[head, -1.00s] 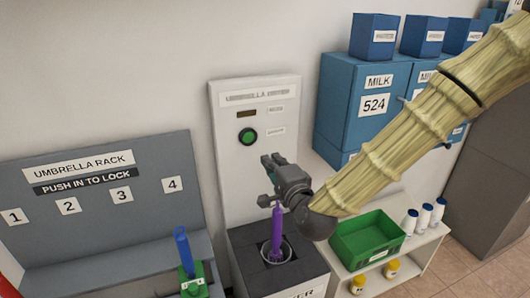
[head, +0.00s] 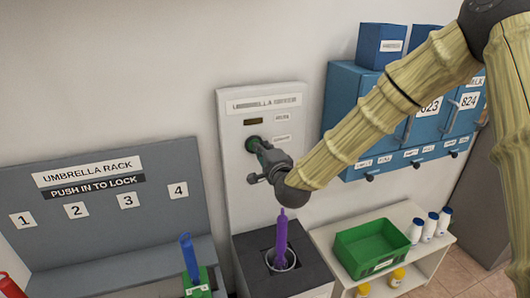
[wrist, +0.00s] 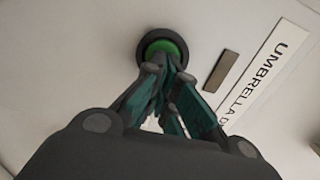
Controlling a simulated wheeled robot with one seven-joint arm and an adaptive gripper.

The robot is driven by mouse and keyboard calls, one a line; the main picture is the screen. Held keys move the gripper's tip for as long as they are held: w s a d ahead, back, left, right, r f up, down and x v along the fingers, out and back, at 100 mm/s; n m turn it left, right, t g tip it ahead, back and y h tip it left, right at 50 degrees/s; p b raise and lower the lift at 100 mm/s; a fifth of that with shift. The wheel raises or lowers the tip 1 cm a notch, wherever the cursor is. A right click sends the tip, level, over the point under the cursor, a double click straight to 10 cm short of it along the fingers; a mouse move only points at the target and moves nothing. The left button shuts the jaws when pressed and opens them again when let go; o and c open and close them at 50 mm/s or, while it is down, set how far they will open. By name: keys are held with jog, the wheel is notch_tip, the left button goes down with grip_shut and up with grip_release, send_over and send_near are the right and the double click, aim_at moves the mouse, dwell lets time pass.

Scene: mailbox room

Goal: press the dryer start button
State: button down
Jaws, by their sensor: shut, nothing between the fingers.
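The umbrella dryer's white panel (head: 236,185) stands upright against the wall. Its round green start button (head: 249,144) sits in a dark ring and is partly hidden by my gripper in the head view. In the wrist view the green button (wrist: 165,46) shows just beyond the fingertips. My gripper (head: 257,148) is shut and empty, pointing at the button. Its fingertips (wrist: 163,72) overlap the button's lower edge in the wrist view; I cannot tell whether they touch it. A purple umbrella (head: 281,240) stands upright in the dryer's round opening below.
A grey umbrella rack (head: 100,215) with a blue umbrella (head: 188,255) stands at left. Blue mailboxes (head: 345,105) hang on the wall at right. A green bin (head: 372,248) and several bottles are on a white shelf (head: 325,238). The wall around the panel is clear.

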jog(key=shift+w, duration=0.15)
jog(key=shift+w+a+r, duration=0.15)
jog(key=shift+w+r, duration=0.2)
jog(key=shift+w, duration=0.3)
jog(key=shift+s, duration=0.1)
jog(key=b+v, duration=0.1)
jog(key=v, duration=1.3)
jog(key=shift+s+f, duration=0.2)
jog(key=shift+f, duration=0.05)
